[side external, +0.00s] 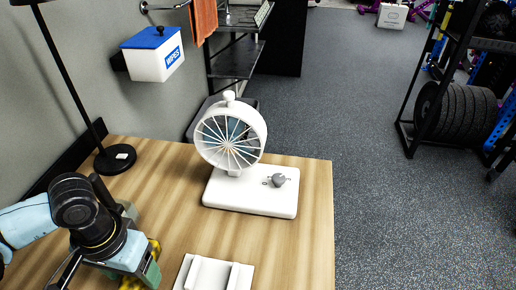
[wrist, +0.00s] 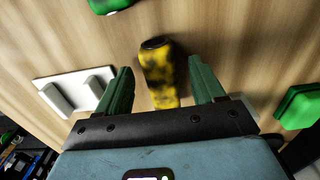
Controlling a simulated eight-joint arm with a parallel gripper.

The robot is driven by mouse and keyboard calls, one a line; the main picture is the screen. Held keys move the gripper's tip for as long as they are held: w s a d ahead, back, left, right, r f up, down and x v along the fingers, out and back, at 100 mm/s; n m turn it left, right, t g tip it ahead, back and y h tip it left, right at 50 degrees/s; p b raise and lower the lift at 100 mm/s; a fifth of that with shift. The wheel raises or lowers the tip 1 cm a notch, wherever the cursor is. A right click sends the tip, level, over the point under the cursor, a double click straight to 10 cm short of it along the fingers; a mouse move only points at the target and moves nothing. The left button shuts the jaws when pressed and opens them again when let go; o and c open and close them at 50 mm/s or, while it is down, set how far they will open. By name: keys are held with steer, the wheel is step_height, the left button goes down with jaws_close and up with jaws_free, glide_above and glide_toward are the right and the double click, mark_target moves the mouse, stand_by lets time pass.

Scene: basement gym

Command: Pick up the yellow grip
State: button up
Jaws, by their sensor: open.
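The yellow grip (wrist: 160,75) is a yellow and black mottled cylinder with a dark end, lying on the wooden table. In the wrist view it lies between the two green fingers of my gripper (wrist: 160,68), with a gap on each side. My gripper is open and its fingers do not appear to touch the grip. In the side view my gripper is at the lower left, and a little of the yellow grip (side external: 154,248) shows beside it. The rest of the grip is hidden there by my gripper.
A white holder with raised ribs (side external: 215,274) lies right of my gripper in the side view. A white fan (side external: 231,135) on a base with a knob stands behind it. A black lamp (side external: 115,160) stands at back left. Green objects (wrist: 298,107) flank the wrist view.

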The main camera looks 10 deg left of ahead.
steer(key=shift+f, duration=0.6)
steer(key=c, duration=1.1)
steer(key=shift+r, duration=0.1)
steer(key=shift+r, duration=7.4)
steer(key=shift+w+d+f+m, duration=0.45)
steer(key=shift+d+m, duration=1.35)
steer(key=shift+m, duration=1.25)
steer(key=shift+w+d+f+m, duration=0.3)
steer(key=shift+w+d+m, duration=0.25)
steer(key=shift+d+m, duration=1.9)
steer(key=shift+w+d+f+m, duration=0.45)
steer(key=shift+d+m, duration=0.75)
steer(key=shift+m, duration=2.4)
